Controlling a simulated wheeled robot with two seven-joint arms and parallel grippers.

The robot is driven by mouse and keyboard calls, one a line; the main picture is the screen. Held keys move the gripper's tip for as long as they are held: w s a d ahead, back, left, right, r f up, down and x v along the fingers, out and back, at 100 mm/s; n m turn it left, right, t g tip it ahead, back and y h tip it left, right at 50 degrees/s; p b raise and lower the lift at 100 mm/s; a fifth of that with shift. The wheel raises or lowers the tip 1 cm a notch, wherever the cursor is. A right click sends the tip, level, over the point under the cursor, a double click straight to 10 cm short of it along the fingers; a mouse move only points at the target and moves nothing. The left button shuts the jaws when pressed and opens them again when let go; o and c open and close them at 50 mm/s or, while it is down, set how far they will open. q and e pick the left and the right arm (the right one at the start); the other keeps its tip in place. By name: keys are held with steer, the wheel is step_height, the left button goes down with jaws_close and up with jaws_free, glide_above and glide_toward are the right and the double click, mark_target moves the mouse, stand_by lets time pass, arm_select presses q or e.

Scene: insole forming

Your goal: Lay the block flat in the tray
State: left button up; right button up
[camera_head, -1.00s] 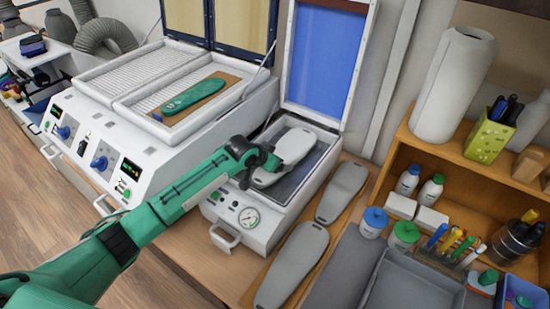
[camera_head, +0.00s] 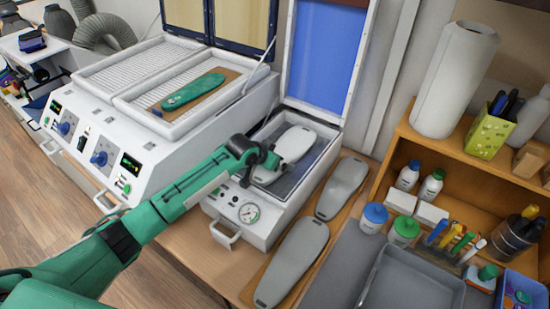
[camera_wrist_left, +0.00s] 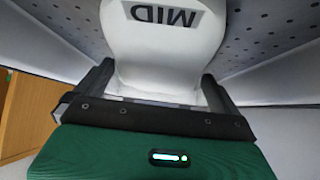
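The block (camera_head: 295,142) is a white, sole-shaped form marked "MID". It lies about flat within the grey tray (camera_head: 322,157) of the small white press. In the left wrist view the block (camera_wrist_left: 165,45) runs between my left gripper's fingers, and the fingertips appear to touch its sides. Whether the block's underside fully rests on the tray floor is hard to tell. My right gripper is not in view.
The press's blue-lined lid (camera_head: 322,55) stands open behind the tray. Two grey sole forms (camera_head: 342,187) lie on a board to the right. A larger machine (camera_head: 120,110) with a green insole (camera_head: 193,91) stands left. An empty grey bin (camera_head: 412,285) and a wooden shelf (camera_head: 480,170) are at right.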

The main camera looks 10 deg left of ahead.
arm_select(q)
steer(key=shift+r, duration=0.3)
steer(key=b+v, duration=0.3)
steer(key=v, duration=0.8)
steer(key=shift+r, duration=0.25)
steer(key=shift+s+a+r, duration=0.15)
steer(key=shift+s+r, duration=0.25)
steer(key=shift+f, duration=0.1)
